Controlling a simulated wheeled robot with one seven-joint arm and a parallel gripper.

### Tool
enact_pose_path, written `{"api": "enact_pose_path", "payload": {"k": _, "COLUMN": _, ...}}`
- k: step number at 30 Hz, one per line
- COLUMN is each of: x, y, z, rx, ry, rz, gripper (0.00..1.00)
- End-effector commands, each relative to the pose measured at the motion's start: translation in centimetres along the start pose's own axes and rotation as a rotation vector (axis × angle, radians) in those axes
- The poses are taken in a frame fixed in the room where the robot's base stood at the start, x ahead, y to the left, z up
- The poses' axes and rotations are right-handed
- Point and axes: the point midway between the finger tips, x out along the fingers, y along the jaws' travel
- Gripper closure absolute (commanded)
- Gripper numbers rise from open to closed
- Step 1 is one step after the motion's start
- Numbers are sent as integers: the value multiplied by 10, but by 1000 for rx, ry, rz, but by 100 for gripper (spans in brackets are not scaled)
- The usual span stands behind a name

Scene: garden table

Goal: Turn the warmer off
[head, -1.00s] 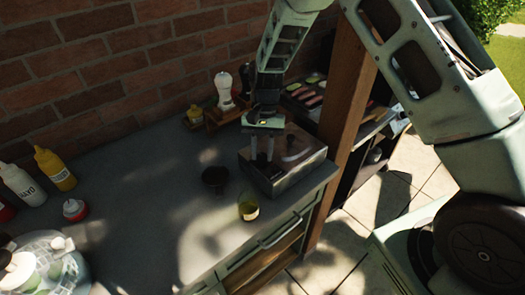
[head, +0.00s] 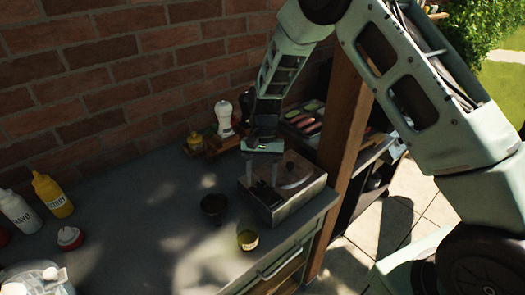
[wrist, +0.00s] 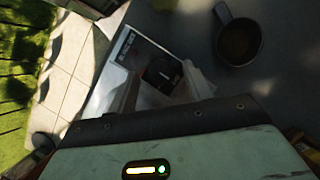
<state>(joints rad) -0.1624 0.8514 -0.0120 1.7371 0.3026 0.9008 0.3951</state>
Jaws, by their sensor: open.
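The warmer is a metallic box (head: 308,190) near the right end of the grey counter. A curved shape shows on its top. In the wrist view its lit top panel (wrist: 140,50) carries a dark round knob (wrist: 160,74) with a pale pointer mark. My gripper (head: 261,184) points down over the left part of the warmer, with its fingers apart and empty. In the wrist view my gripper (wrist: 163,90) has one finger on either side of the knob. I cannot tell whether the fingertips touch the warmer.
A dark cup (head: 213,206) stands just left of the warmer and a yellow-green glass (head: 247,238) in front. Pepper mills (head: 224,118) stand behind, by the brick wall. A wooden post (head: 345,135) rises at the right. Sauce bottles (head: 50,195) stand at the far left.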

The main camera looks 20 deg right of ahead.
Motion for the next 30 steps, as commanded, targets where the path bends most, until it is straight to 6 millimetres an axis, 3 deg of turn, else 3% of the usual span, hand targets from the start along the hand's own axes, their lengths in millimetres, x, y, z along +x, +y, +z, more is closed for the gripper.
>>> {"api": "enact_pose_path", "payload": {"k": 18, "x": -131, "y": 0, "z": -2, "rx": 0, "ry": 6, "rz": -4, "gripper": 50}}
{"api": "enact_pose_path", "payload": {"k": 24, "x": -158, "y": 0, "z": -1, "rx": 0, "ry": 4, "rz": -2, "gripper": 50}}
{"api": "enact_pose_path", "payload": {"k": 30, "x": -166, "y": 0, "z": 0, "rx": 1, "ry": 2, "rz": 0, "gripper": 50}}
